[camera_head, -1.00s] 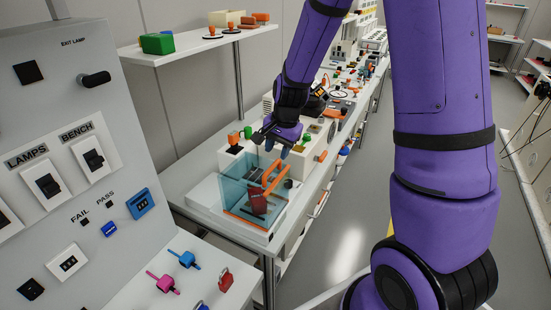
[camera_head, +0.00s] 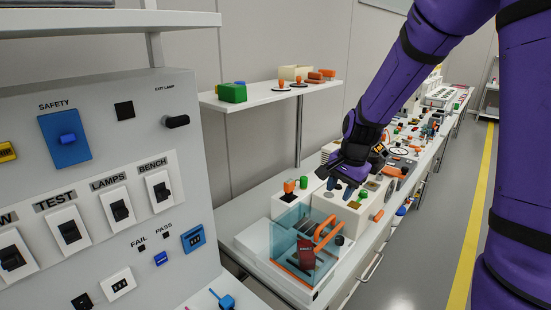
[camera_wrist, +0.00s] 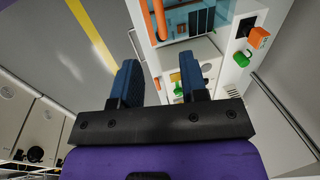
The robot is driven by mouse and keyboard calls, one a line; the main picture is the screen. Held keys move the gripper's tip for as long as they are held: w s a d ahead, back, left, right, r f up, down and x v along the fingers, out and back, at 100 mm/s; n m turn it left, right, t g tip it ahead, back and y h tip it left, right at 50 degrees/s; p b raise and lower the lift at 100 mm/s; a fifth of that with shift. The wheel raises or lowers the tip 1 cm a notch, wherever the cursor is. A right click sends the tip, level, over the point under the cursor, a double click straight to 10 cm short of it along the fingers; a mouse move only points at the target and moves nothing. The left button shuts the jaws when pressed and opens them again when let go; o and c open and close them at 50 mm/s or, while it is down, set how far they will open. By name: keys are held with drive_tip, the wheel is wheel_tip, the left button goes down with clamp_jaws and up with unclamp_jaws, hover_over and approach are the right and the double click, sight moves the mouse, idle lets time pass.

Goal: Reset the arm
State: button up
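My purple arm (camera_head: 390,100) reaches down from the upper right in the head view. My gripper (camera_head: 342,190) hangs over the bench, just behind a clear box with an orange handle (camera_head: 327,230). In the wrist view, the two blue fingers of my gripper (camera_wrist: 159,68) stand apart, with nothing between them but background. The box with its orange bar (camera_wrist: 158,18) shows at the top of the wrist view.
A grey switch panel (camera_head: 90,170) fills the left side. A shelf (camera_head: 275,95) with a green block (camera_head: 232,93) is above the bench. The long bench (camera_head: 405,165) is crowded with small devices. Open floor (camera_head: 430,250) with a yellow line lies to the right.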

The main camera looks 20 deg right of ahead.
drive_tip(key=s+a+r+n+t, duration=0.1)
drive_tip(key=s+r+n, duration=0.4)
drive_tip(key=s+r, duration=0.4)
drive_tip(key=s+a+r+n+t+h, duration=0.1)
drive_tip(key=s+r+n, duration=0.5)
drive_tip(key=s, duration=1)
wheel_tip(320, 180, up, 4)
drive_tip(key=shift+f+t, duration=0.1)
drive_tip(key=shift+t, duration=0.6)
drive_tip(key=shift+o, duration=0.4)
drive_tip(key=shift+s, duration=0.1)
